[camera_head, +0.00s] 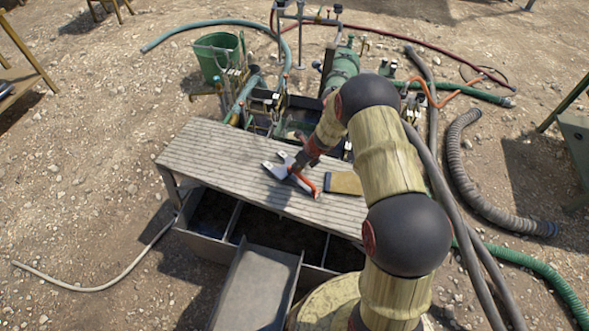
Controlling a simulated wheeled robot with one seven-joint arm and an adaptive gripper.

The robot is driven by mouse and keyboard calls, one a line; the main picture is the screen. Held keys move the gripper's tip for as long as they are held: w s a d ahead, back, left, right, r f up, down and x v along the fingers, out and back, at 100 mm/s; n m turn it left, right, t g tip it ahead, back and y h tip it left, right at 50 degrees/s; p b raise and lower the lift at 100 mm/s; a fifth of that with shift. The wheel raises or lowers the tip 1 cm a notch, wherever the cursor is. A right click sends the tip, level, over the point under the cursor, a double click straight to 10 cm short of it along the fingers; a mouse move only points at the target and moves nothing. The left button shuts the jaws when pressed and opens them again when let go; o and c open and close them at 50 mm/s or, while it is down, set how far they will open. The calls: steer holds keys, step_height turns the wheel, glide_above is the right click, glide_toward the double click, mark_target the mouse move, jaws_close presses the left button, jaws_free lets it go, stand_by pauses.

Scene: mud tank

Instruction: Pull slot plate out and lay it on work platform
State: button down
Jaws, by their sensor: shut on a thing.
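The work platform (215,155) is a grey slatted wooden top in the middle of the view. My gripper (297,171) reaches down over its middle from the right and is shut on a small pale grey forked piece (278,170), which looks like the slot plate. The piece is at or just above the boards; I cannot tell whether it touches them. An orange-red part (304,184) shows beside the jaws; I cannot tell if it belongs to the gripper. The fingertips are small and partly hidden.
A tan block with a dark edge (343,183) lies on the platform to the right of the gripper. Behind the platform stand a dark tank (300,108) with fittings and a green bucket (218,58). Open bins (205,245) and a grey chute (256,285) lie in front. Hoses cross the right.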

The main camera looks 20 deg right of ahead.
steer(key=shift+w+f, duration=0.1)
steer(key=shift+f, duration=0.25)
stand_by(0.8)
steer(key=c, duration=1.7)
jaws_free()
steer(key=shift+f, duration=0.1)
steer(key=shift+s+f, duration=0.1)
steer(key=shift+s, duration=0.15)
steer(key=v, duration=1.2)
steer(key=shift+w, duration=0.15)
